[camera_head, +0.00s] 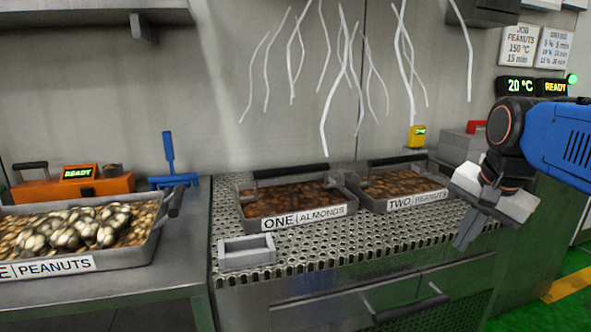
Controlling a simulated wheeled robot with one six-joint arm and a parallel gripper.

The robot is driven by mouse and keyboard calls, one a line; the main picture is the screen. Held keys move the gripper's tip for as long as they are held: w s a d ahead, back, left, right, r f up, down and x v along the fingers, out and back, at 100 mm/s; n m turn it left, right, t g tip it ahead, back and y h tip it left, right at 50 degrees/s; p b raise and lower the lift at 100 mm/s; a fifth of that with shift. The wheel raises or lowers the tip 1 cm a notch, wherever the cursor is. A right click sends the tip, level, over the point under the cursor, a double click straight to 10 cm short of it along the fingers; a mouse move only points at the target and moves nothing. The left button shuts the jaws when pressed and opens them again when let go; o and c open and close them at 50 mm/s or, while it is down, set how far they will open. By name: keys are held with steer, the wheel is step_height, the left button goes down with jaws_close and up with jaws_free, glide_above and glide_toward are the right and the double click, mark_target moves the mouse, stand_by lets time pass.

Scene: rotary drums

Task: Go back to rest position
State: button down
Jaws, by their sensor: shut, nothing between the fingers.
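My gripper (468,232) hangs at the right of the view at the end of my blue and black arm. Its grey fingers point down and to the left and are shut with nothing held. It is to the right of the tray labelled TWO PEANUTS (415,202), near the right end of the perforated counter (335,243), and looks apart from both.
The tray labelled ONE ALMONDS (302,220) sits left of tray TWO. A small grey box (247,252) stands at the counter's front left. Another peanut tray (75,263), an orange unit (73,185) and a blue tool (172,165) are at left. White wisps rise above the trays.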

steer(key=s+a+f+n, duration=0.2)
steer(key=s+f+n, duration=0.3)
steer(key=f, duration=0.2)
steer(key=s+a+f+n+t, duration=0.1)
steer(key=s+a+f+n, duration=0.1)
steer(key=s+f+n, duration=0.4)
step_height(320, 180, down, 2)
steer(key=shift+s+a+f, duration=0.1)
steer(key=shift+s+a, duration=0.2)
steer(key=shift+a, duration=0.1)
